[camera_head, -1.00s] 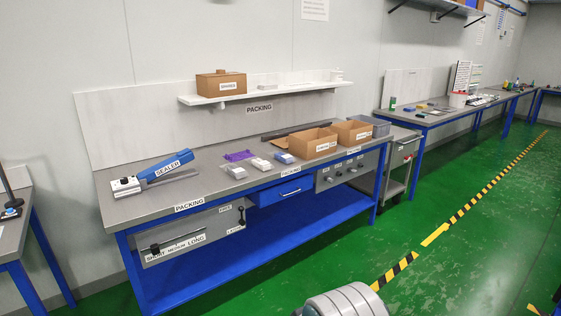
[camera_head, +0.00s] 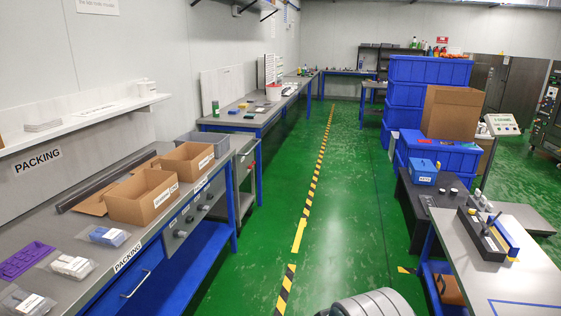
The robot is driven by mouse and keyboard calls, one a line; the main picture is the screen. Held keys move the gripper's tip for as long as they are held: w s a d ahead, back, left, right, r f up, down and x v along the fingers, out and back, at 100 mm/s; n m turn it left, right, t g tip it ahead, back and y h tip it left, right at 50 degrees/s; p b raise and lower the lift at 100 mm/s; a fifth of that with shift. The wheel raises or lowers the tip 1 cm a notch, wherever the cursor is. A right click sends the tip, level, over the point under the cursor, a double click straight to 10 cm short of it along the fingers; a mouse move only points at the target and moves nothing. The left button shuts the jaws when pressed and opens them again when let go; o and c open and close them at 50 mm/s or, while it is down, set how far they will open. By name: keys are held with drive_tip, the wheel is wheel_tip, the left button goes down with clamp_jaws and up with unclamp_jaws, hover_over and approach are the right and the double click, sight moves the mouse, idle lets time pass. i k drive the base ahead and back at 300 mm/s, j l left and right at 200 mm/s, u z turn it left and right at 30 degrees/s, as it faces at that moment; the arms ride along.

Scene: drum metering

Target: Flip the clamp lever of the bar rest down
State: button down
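I cannot make out the bar rest or its clamp lever in this view. My gripper is not in view. Only a grey rounded part, likely of my own arm, shows at the bottom edge. On the grey-topped table (camera_head: 515,279) at the right stands a dark narrow holder (camera_head: 482,234) with several upright items, and a blue piece beside it. I cannot tell what these are.
The packing bench (camera_head: 62,231) runs along the left, with open cardboard boxes (camera_head: 142,200) on it. Blue crates (camera_head: 428,100) and a cardboard box (camera_head: 452,112) are stacked at the back right. The green floor (camera_head: 345,220) between is clear, with a yellow-black line.

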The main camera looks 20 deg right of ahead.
sight(479, 220)
drive_tip(key=i+l+z, duration=0.2)
drive_tip(key=i+z, duration=0.25)
drive_tip(key=i, duration=0.25)
drive_tip(key=i+z, duration=0.5)
drive_tip(key=i, duration=0.2)
drive_tip(key=i+j+z, duration=0.15)
drive_tip(key=i+z, duration=0.3)
drive_tip(key=i, duration=0.2)
drive_tip(key=i+j+z, duration=0.45)
drive_tip(key=i, duration=0.15)
drive_tip(key=i+j+z, duration=0.5)
drive_tip(key=i, duration=0.55)
